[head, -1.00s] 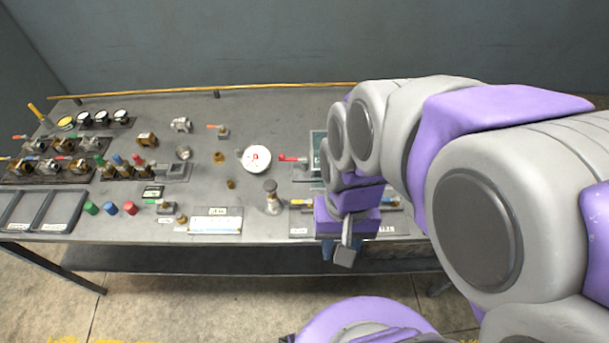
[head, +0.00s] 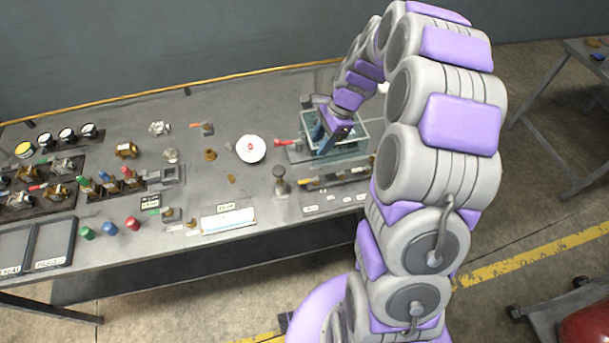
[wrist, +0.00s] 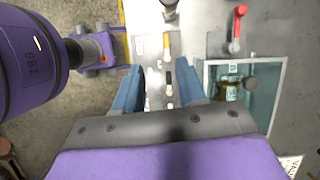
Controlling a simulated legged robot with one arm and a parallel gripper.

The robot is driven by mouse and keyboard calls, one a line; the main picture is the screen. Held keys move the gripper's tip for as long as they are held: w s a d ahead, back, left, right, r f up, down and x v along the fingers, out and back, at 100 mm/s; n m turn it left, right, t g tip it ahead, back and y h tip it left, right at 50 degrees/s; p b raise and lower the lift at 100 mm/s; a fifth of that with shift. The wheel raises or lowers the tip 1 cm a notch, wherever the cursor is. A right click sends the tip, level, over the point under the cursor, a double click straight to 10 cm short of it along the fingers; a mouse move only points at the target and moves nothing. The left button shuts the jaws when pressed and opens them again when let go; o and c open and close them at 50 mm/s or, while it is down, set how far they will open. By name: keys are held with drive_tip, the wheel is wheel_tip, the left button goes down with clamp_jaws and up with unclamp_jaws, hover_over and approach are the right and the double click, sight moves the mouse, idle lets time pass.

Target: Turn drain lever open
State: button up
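My gripper (wrist: 157,70) is open and empty, its two blue fingers apart in the wrist view. Between and beyond the fingertips lie a yellow-handled lever (wrist: 167,44) and a black-handled lever (wrist: 168,84), in one line on a plate. A red-handled lever (wrist: 238,22) stands to the upper right, beside a clear-walled tank (wrist: 281,72) with a brass fitting inside. In the head view my gripper (head: 325,140) is over or beside the tank (head: 362,128), right of the red lever (head: 287,142). I cannot read which lever is the drain one.
The workbench (head: 215,100) holds several valves, gauges and coloured caps at the left. Another table (head: 585,60) is at the right.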

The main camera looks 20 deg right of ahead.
drive_tip(key=m+b, duration=0.1)
hover_over(302, 181)
drive_tip(key=f, duration=1.2)
drive_tip(key=shift+d+f, duration=0.25)
drive_tip(key=shift+f, duration=0.15)
drive_tip(key=f, duration=0.2)
drive_tip(key=shift+d+f+b, duration=0.2)
drive_tip(key=shift+f+b, duration=0.1)
drive_tip(key=shift+b, duration=0.05)
drive_tip(key=d+f, duration=0.2)
drive_tip(key=d, duration=0.1)
drive_tip(key=shift+y, duration=0.3)
drive_tip(key=a, duration=0.4)
drive_tip(key=shift+a, duration=0.1)
drive_tip(key=shift+c, duration=0.2)
drive_tip(key=shift+a, duration=0.25)
drive_tip(key=shift+c, duration=0.9)
drive_tip(key=shift+d, duration=0.2)
drive_tip(key=shift+c, duration=0.6)
drive_tip(key=d, duration=0.3)
drive_tip(key=shift+d, duration=0.25)
clamp_jaws()
drive_tip(key=shift+a+r, duration=0.1)
drive_tip(key=shift+a, duration=1)
